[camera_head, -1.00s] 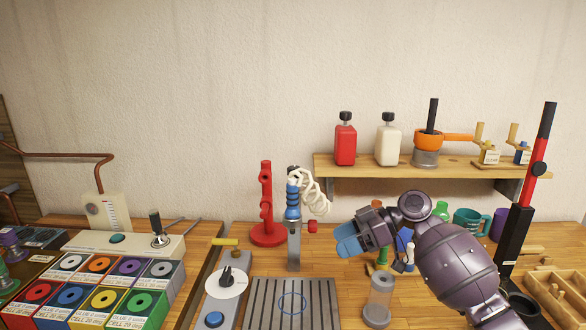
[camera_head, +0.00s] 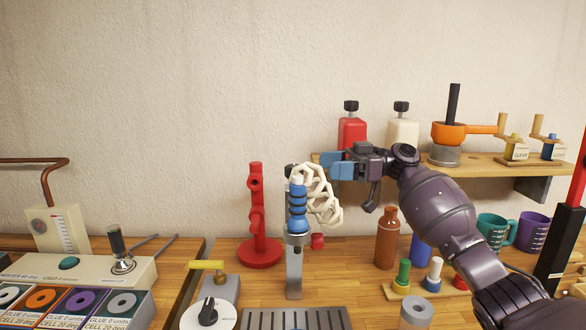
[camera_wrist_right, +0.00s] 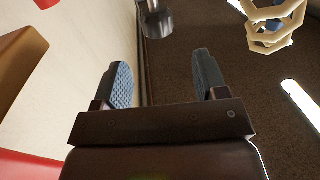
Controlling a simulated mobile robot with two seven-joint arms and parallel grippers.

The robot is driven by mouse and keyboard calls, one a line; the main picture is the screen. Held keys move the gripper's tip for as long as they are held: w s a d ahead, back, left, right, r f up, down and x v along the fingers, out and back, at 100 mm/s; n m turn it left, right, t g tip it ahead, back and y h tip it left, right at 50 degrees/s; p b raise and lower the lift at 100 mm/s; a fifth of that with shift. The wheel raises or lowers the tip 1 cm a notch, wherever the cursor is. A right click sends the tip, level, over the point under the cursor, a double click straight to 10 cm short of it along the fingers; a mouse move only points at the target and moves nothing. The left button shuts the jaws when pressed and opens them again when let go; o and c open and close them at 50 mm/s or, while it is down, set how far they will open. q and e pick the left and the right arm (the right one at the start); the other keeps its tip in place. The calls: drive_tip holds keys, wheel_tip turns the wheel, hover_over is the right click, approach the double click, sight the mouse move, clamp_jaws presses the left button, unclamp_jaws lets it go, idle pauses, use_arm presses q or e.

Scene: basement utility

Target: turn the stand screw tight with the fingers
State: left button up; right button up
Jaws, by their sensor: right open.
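The stand (camera_head: 294,272) is a grey upright post on the bench. It carries a blue-ringed tool (camera_head: 297,208) with a cream coiled cord (camera_head: 323,195). A small red knob (camera_head: 317,241), which looks like the stand screw, sits just right of the post. My right gripper (camera_head: 336,166) is above and right of the knob, beside the cord and apart from the knob. In the wrist view its two blue fingers (camera_wrist_right: 163,82) are spread with nothing between them. The cord also shows there at the upper right (camera_wrist_right: 275,22). My left gripper is out of view.
A red stand (camera_head: 258,225) is left of the grey stand. A brown bottle (camera_head: 387,238) and a peg block (camera_head: 430,285) are to the right. A wall shelf (camera_head: 500,170) holds a red bottle (camera_head: 352,133) and a cream bottle behind my right arm.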

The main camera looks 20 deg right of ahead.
sight(294, 166)
drive_tip(key=a, duration=0.2)
drive_tip(key=a+p, duration=0.1)
drive_tip(key=a, duration=0.2)
drive_tip(key=w+a, duration=0.1)
drive_tip(key=a, duration=0.1)
drive_tip(key=shift+w+a, duration=0.1)
drive_tip(key=shift+a, duration=0.3)
drive_tip(key=shift+w+a+f, duration=0.1)
drive_tip(key=shift+a, duration=0.3)
drive_tip(key=c, duration=0.9)
drive_tip(key=shift+m+t, duration=0.3)
drive_tip(key=shift+t, duration=0.1)
